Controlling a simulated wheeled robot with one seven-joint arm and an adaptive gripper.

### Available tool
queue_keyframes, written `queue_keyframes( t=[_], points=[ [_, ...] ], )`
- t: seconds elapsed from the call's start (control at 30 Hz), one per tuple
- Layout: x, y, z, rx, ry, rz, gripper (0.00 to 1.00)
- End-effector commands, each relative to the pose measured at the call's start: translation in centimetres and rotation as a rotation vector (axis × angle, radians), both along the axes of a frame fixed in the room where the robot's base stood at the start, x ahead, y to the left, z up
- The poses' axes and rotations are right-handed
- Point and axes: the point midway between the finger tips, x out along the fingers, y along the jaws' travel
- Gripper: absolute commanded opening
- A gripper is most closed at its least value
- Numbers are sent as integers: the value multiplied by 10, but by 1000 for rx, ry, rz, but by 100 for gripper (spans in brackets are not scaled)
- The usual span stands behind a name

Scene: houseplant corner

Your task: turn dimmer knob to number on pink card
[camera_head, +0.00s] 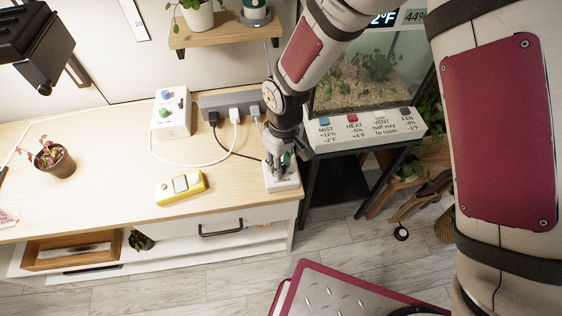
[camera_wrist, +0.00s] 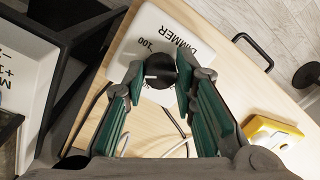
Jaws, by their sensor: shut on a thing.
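The white dimmer box (camera_head: 284,185) sits at the right end of the wooden bench. The wrist view shows it marked DIMMER and 100 (camera_wrist: 172,30); other numbers are hidden or unreadable. The black dimmer knob (camera_wrist: 160,68) has a pale mark and stands between the green-padded fingers. My gripper (camera_head: 277,165) points down over the box, and its fingers (camera_wrist: 160,82) are shut on the knob from both sides. A small pinkish-white card (camera_head: 6,217) lies at the far left bench edge, cut off by the frame; I cannot read a number on it.
A yellow device (camera_head: 181,188) lies left of the dimmer. Behind are a power strip (camera_head: 226,104) with cables and a white box with blue and green knobs (camera_head: 170,118). A terrarium (camera_head: 365,75) stands right. A potted plant (camera_head: 54,163) stands left.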

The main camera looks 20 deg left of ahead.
Motion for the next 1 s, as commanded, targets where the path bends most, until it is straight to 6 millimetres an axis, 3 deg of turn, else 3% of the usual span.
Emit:
queue_keyframes(
  t=[0.03, 0.07, 0.13, 0.57, 1.0],
  points=[
    [1, 0, 0, 0, -1, 0, 0],
    [1, 0, 0, 0, -1, 0, 32],
    [0, 0, 0, 1, -1, 1, 46],
    [1, 0, 9, 0, -1, 0, 46],
    [6, -2, 92, 2, -4, -1, 46]
  ],
)
